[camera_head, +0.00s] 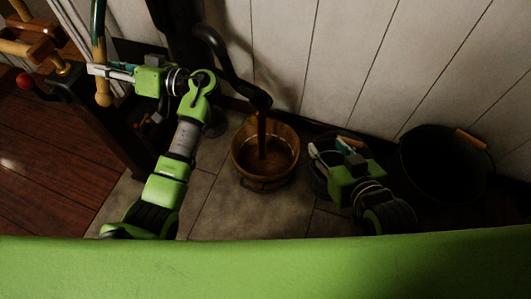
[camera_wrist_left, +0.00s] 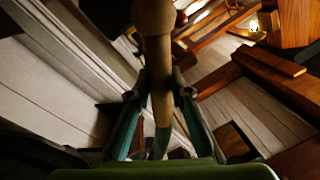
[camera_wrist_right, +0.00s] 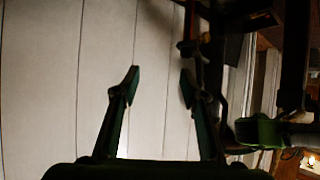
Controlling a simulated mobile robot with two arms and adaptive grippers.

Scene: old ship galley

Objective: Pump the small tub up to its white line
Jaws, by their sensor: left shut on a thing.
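The small wooden tub (camera_head: 262,184) stands on the floor under the curved black pump spout (camera_head: 222,55). A brown stream (camera_head: 262,135) runs from the spout into it, and liquid covers its bottom. I cannot make out a white line inside. My left gripper (camera_head: 97,71) is shut on the pump handle (camera_head: 103,97), a bar with a wooden end. The handle also stands between the fingers in the left wrist view (camera_wrist_left: 155,60). My right gripper (camera_head: 325,153) is open and empty, to the right of the tub; the right wrist view shows its fingers apart (camera_wrist_right: 158,82).
A large black bucket (camera_head: 440,170) with a wooden grip (camera_head: 470,140) stands at the right by the pale plank wall (camera_head: 350,50). A dark round container is partly hidden under my right gripper. Wooden furniture and a red knob (camera_head: 25,81) are at the left.

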